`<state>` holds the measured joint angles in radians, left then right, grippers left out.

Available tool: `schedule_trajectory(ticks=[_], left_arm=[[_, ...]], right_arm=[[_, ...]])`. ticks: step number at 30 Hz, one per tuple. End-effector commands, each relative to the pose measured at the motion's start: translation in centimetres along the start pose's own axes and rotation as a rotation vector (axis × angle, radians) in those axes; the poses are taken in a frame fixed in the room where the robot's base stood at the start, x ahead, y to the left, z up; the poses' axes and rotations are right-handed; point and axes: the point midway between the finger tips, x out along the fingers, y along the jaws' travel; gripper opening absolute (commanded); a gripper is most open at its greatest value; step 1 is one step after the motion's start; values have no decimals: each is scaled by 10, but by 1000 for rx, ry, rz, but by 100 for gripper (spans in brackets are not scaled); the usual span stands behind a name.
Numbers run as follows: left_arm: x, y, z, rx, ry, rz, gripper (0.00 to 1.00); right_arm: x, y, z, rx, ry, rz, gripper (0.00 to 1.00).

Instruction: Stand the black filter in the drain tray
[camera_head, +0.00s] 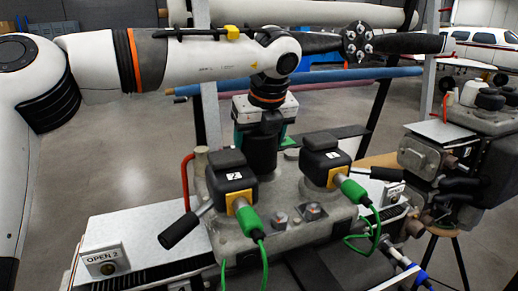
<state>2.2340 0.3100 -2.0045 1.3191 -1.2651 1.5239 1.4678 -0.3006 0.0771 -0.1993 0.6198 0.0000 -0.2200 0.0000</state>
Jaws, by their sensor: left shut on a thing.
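My left gripper (264,132) points down from the wrist behind the two black boxes. It is shut on a dark cylindrical thing, the black filter (262,155) as far as I can tell. The filter looks upright, just above or in the grey housing (290,225). I cannot make out the drain tray for sure. My right gripper is not in view.
Black boxes marked 2 (230,180) and 1 (325,160) carry green plugs and cables. A black-handled lever (180,230) and red bar (187,182) stand at left, near an OPEN 2 button panel (103,260). Another machine (455,160) stands right.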

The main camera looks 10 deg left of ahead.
Motion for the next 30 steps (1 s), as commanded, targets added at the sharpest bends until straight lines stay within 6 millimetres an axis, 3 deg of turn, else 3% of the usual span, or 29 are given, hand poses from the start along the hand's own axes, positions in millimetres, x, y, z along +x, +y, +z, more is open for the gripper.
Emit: schedule_trajectory(ticks=[30], left_arm=[[-24, 0, -8, 0, 2, 2, 31]], right_arm=[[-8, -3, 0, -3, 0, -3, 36]])
